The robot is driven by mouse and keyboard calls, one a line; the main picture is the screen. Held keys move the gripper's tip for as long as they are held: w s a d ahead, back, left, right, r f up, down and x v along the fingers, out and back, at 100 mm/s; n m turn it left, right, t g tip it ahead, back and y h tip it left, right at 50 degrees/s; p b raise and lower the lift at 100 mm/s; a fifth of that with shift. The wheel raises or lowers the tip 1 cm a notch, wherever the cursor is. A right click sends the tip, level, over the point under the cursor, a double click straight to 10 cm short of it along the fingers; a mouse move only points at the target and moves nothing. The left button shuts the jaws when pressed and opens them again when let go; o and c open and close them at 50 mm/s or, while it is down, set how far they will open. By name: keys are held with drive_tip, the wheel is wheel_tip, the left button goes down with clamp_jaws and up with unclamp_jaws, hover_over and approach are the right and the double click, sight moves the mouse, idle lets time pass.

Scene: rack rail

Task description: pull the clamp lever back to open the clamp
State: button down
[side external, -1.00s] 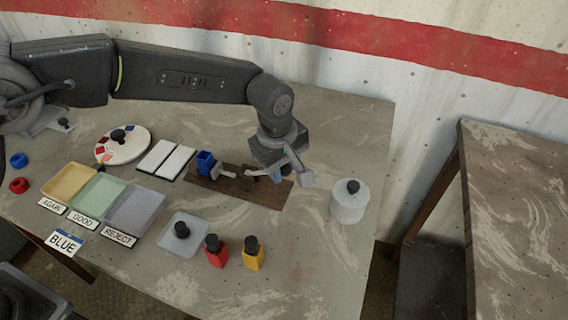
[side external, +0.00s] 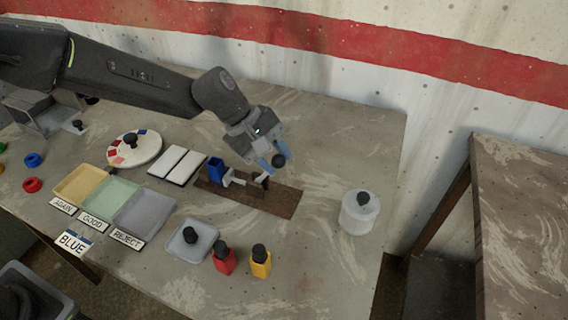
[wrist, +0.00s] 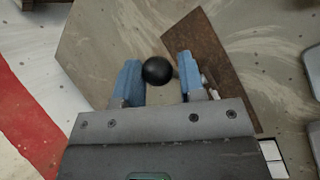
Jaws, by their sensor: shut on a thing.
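The clamp (side external: 238,180) sits on a brown board (side external: 285,203) in the side view, beside a blue block (side external: 216,169). The clamp lever's black ball knob (side external: 278,160) is between the blue fingertips of my gripper (side external: 273,158), above the board. In the wrist view the knob (wrist: 157,71) also lies between the fingers of my gripper (wrist: 159,80), close to the left finger. My gripper is shut on the knob. The lever's shaft is mostly hidden.
A white jar (side external: 359,214) with a black knob stands right of the board. Red (side external: 223,262) and yellow (side external: 261,264) bottles and a grey dish (side external: 190,243) are in front. Coloured trays (side external: 145,217), white plates (side external: 178,163) and a round dial (side external: 135,150) are left.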

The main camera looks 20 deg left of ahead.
drive_tip(key=a+h, duration=0.2)
drive_tip(key=a+r+h, duration=0.1)
drive_tip(key=shift+w+r, duration=0.1)
drive_tip(key=shift+w, duration=0.15)
drive_tip(key=shift+a+t+h, duration=0.3)
drive_tip(key=shift+a+h, duration=1.05)
drive_tip(key=shift+h, duration=0.25)
drive_tip(key=c, duration=1.1)
unclamp_jaws()
drive_tip(key=shift+o, duration=1.4)
drive_tip(key=shift+s, duration=0.1)
drive_tip(key=v, duration=1.3)
drive_tip(key=shift+a, duration=0.45)
